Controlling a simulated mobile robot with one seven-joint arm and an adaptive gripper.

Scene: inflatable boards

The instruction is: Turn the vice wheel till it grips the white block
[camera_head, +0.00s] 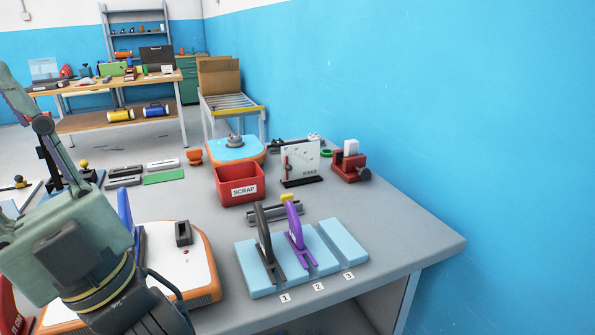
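The red vice (341,164) stands on the grey table near its back right edge, by the blue wall. The white block (350,147) stands upright at the vice, with its upper part showing above the red body. Whether the jaws touch it is too small to tell. The dark vice wheel (364,174) is on the vice's right front side. Parts of my arm fill the left foreground, well away from the vice.
A red SCRAP bin (238,190) and a white panel on a dark foot (301,160) stand left of the vice. A light blue slotted board (340,244) holds a black and a purple upright piece in front. The table's right side, near the vice, is clear.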

